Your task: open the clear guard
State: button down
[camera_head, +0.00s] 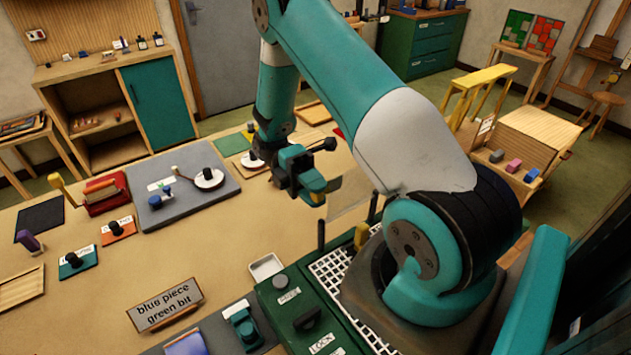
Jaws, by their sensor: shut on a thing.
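The clear guard (351,199) is a pale see-through sheet, seen tilted up above the right side of the bench, behind the green control box (290,303). My gripper (318,194) is at the guard's left edge, well above the bench top. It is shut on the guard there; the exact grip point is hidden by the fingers. The guard's lower right part is partly hidden behind my arm.
A white grid (335,270) lies beside the green box, with a dark post (321,235) and a yellow part (361,236) nearby. A grey board (183,196) with dials and a sign (165,304) reading "blue piece green bit" stand to the left. The bench middle is clear.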

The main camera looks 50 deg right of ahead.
jog(key=shift+a, duration=0.2)
jog(key=c, duration=1.2)
grip_release()
jog(key=shift+a, duration=0.1)
jog(key=o, duration=0.3)
jog(key=shift+w+a, duration=0.15)
jog(key=shift+d, duration=0.2)
jog(key=shift+b+v, duration=0.3)
jog(key=shift+v, duration=3.35)
jog(key=shift+f, duration=0.1)
